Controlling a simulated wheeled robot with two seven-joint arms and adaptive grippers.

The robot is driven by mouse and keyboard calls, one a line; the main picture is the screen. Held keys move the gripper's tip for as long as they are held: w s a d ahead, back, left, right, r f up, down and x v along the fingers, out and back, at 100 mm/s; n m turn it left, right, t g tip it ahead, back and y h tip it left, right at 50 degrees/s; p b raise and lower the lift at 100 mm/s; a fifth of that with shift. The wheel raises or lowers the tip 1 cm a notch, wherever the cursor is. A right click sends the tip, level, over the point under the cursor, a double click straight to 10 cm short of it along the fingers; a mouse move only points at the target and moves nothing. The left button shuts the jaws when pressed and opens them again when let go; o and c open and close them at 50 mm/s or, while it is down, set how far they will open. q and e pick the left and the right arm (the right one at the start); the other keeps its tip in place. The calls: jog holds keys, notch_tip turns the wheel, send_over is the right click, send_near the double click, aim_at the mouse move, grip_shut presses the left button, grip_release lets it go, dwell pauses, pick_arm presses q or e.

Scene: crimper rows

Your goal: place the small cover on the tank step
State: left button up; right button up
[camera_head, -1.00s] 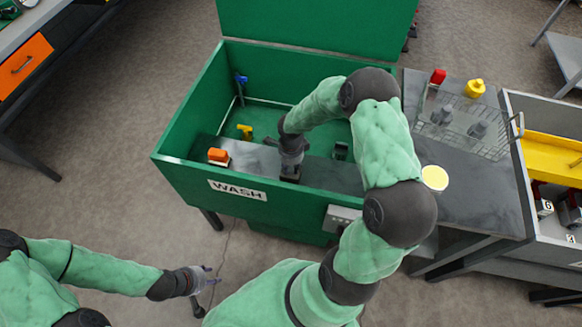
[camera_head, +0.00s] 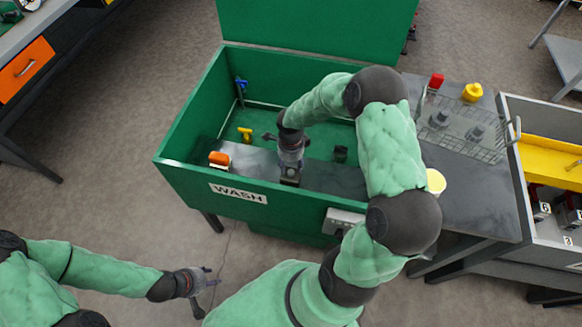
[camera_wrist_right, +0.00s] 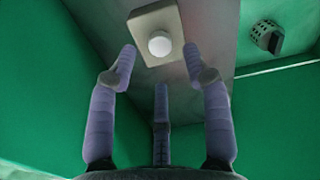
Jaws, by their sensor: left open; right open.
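The small cover, a pale square plate with a white round knob, shows in the right wrist view (camera_wrist_right: 172,20). It lies on the grey tank step (camera_wrist_right: 219,25), flat as far as I can tell. In the head view the step (camera_head: 330,178) runs along the near side of the green tank (camera_head: 180,172), and the cover (camera_head: 290,181) is a dark small block under my right gripper (camera_head: 291,168). My right gripper's three fingers (camera_wrist_right: 160,62) are spread around the near side of the cover; contact is unclear. My left gripper (camera_head: 208,280) is open and empty, outside the tank.
An orange-and-white object (camera_head: 219,159) sits on the step's left part. A yellow item (camera_head: 245,134), a blue item (camera_head: 241,84) and a dark cup-like item (camera_head: 341,153) are in the tank. A grey counter (camera_head: 470,200) with a wire rack (camera_head: 480,140) stands right.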

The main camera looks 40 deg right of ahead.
aim_at(291, 173)
notch_tip(291, 173, up, 8)
jog(key=p, duration=0.2)
jog(key=shift+f, duration=0.2)
jog(key=shift+r, duration=0.1)
